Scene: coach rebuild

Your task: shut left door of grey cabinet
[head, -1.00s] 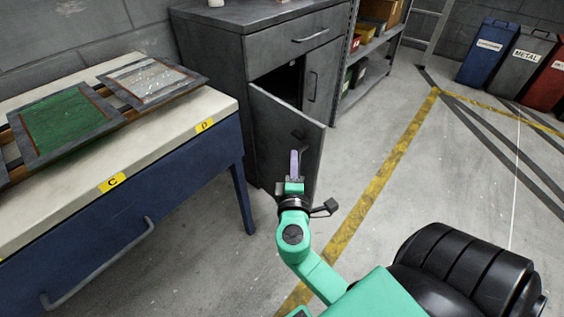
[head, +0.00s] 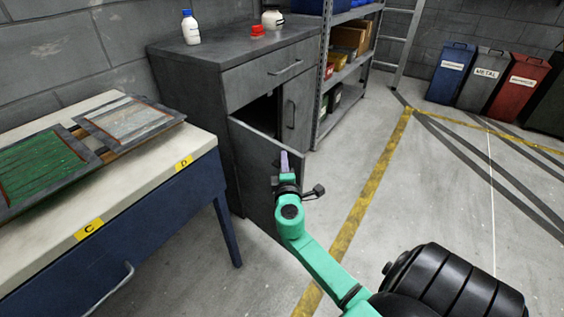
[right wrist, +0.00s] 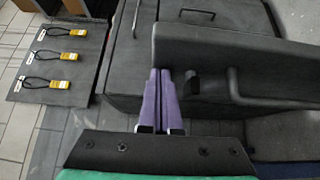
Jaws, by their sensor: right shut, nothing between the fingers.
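The grey cabinet (head: 203,80) stands against the wall. Its left door (head: 254,168) is partly open, swung out toward me, with a dark gap behind its top edge. Its right door (head: 296,110) looks closed. My right gripper (head: 284,156) is shut and empty, in front of the left door's outer face near its free edge. In the right wrist view its purple fingers (right wrist: 159,98) are together beside the end of the dark door panel (right wrist: 235,50); I cannot tell whether they touch it. My left gripper is not in view.
A workbench (head: 140,172) with framed panels stands left of the cabinet. Bottles and a red item (head: 258,31) sit on the cabinet top. A shelf rack (head: 340,75) adjoins its right side. Bins (head: 484,76) stand at the back right. The floor right of the door is clear.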

